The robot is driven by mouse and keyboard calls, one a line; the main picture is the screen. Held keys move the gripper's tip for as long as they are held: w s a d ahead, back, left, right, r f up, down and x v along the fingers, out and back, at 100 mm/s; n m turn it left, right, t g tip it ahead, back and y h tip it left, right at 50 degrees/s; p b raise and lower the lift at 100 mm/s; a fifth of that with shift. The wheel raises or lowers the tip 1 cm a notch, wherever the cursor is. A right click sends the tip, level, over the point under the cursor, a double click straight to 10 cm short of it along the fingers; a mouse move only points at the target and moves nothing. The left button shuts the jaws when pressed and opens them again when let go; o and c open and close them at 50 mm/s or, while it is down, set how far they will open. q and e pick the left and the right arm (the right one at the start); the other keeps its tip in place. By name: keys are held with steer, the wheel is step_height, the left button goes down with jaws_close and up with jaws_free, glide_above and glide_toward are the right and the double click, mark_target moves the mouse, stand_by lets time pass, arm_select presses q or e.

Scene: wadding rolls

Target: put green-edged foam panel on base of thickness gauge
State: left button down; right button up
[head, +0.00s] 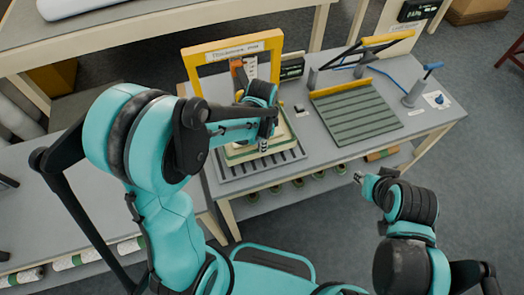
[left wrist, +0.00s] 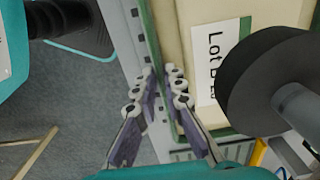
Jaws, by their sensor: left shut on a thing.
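The green-edged foam panel (head: 284,139) is a cream slab at the base (head: 225,173) of the thickness gauge, under its yellow frame (head: 190,68). My left gripper (head: 264,143) is at the panel's near side. In the left wrist view, my left gripper (left wrist: 164,85) is shut on the panel's green edge, with a finger on each side. The panel (left wrist: 184,30) there carries a white lot label (left wrist: 206,62). A dark round foot (left wrist: 262,75) covers part of it. I cannot tell whether the panel touches the base. My right gripper (head: 360,177) is away from the panel, over the floor.
Right of the gauge, a grey-green ribbed board (head: 355,112) with a yellow bar lies on the table. A blue-handled post (head: 415,93) stands at the table's right. Small rolls (head: 273,190) sit on the shelf below. A white roll (head: 70,8) lies on the back bench.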

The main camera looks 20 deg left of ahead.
arm_select(q)
step_height(320, 180, down, 4)
steer(key=shift+d+r+b, duration=0.1)
steer(key=shift+r+b, duration=0.15)
steer(key=shift+b, duration=0.2)
steer(key=shift+r, duration=0.1)
steer(key=c, duration=1.6)
jaws_free()
